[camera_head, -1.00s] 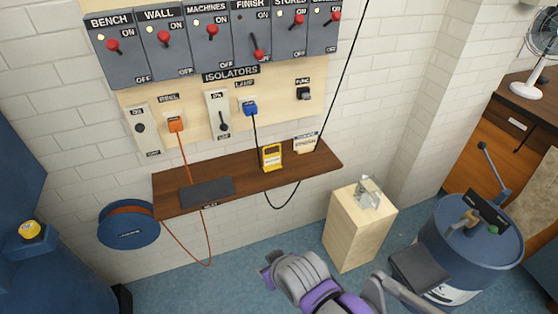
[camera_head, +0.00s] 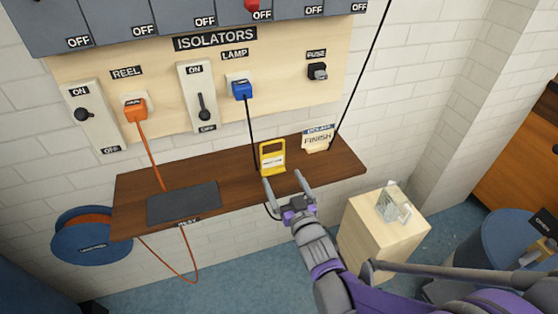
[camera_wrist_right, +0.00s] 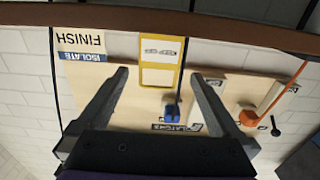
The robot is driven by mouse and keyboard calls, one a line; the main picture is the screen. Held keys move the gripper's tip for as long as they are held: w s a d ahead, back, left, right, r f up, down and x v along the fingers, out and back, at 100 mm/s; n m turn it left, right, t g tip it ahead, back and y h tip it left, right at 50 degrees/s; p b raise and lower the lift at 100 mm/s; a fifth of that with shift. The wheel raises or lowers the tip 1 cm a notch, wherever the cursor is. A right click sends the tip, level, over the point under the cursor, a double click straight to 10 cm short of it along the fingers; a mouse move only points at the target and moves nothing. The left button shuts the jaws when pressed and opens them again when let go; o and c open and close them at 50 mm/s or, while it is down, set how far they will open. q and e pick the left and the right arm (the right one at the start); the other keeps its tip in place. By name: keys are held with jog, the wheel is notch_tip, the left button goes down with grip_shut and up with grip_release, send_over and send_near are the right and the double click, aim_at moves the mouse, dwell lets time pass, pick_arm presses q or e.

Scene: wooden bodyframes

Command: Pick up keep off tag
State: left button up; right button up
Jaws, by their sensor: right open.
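The yellow tag (camera_head: 272,145) with a white label stands upright on the brown wall shelf (camera_head: 235,188). I take it as the keep off tag; its lettering is too small to read surely in the head view. My right gripper (camera_head: 284,179) is open and empty at the shelf's front edge, just in front of the tag and slightly right of it. In the right wrist view, the tag (camera_wrist_right: 160,76) shows upside down between the two spread fingers (camera_wrist_right: 160,80), apart from both. My left gripper is not in view.
A white and blue "Isolate Finish" card (camera_head: 318,138) stands to the right on the shelf. A dark mat (camera_head: 183,203) lies at left. A blue plug's black cord (camera_head: 250,130) hangs behind the tag. A wooden pedestal (camera_head: 385,237) stands below right.

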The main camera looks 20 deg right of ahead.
aim_at(273, 158)
jog(key=w, duration=0.4)
jog(key=shift+a, duration=0.2)
jog(key=w, duration=0.4)
jog(key=w+b, duration=0.1)
jog(key=shift+w+r, duration=0.25)
jog(key=shift+w, duration=0.15)
jog(key=c, duration=1)
